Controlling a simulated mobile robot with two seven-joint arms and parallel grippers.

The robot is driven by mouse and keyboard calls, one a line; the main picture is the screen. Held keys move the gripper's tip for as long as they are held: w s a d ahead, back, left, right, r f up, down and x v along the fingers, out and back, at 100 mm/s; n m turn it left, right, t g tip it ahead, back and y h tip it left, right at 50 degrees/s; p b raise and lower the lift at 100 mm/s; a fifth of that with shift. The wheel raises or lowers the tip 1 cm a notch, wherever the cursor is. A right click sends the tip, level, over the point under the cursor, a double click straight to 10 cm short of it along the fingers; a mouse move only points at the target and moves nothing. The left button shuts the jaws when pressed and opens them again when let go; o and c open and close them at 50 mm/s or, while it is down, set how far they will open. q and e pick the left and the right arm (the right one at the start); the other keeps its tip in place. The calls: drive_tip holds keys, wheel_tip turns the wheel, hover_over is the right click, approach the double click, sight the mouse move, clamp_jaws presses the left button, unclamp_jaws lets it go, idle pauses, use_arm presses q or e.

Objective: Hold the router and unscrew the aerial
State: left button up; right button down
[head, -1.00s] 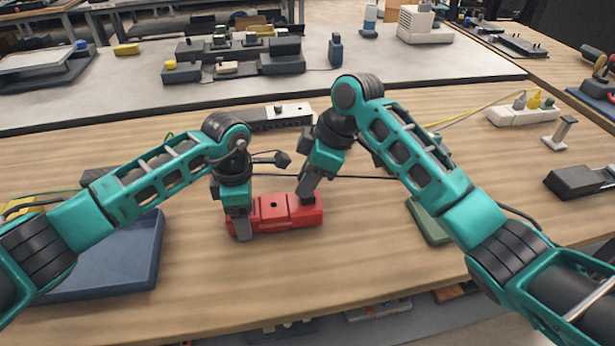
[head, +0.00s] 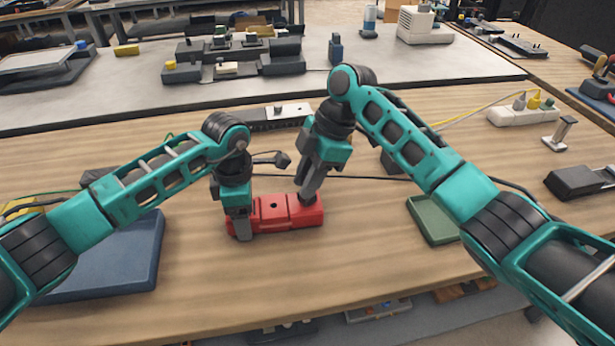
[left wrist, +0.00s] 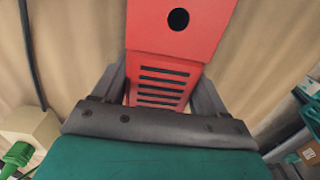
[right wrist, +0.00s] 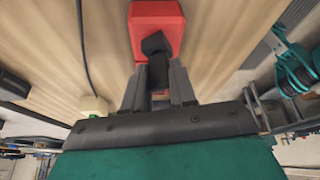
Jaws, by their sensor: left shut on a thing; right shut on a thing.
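The red router (head: 272,213) lies on the wooden bench in front of me. It also shows in the left wrist view (left wrist: 172,35), with dark vent slots and a round dark hole. My left gripper (head: 240,228) is shut across the router's left end, one finger on each side. My right gripper (head: 306,196) is shut at the router's right end. In the right wrist view its fingers close on the black aerial (right wrist: 156,50), which stands at the red end. The aerial's lower part is hidden between the fingers, so I cannot tell how far its thread is engaged.
A blue tray (head: 125,268) lies at the left and a green tray (head: 432,220) at the right. A grey strip (head: 275,122) stands behind the arms, and a black cable runs behind the router. The bench in front of the router is clear.

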sight(305, 176)
drive_tip(key=n+g, duration=0.1)
drive_tip(key=n, duration=0.1)
drive_tip(key=n+h, duration=0.1)
drive_tip(key=n, duration=0.2)
drive_tip(key=shift+a+g, duration=0.1)
drive_tip(key=shift+g, duration=0.3)
drive_tip(key=n, duration=0.2)
drive_tip(key=n+g+h, duration=0.1)
drive_tip(key=n, duration=0.2)
drive_tip(key=shift+w+h, duration=0.1)
drive_tip(key=shift+h, duration=0.2)
drive_tip(key=c, duration=1.2)
unclamp_jaws()
drive_tip(key=shift+c, duration=0.2)
drive_tip(key=shift+r, duration=0.1)
drive_tip(key=shift+a+r, duration=0.15)
drive_tip(key=shift+r, duration=1.55)
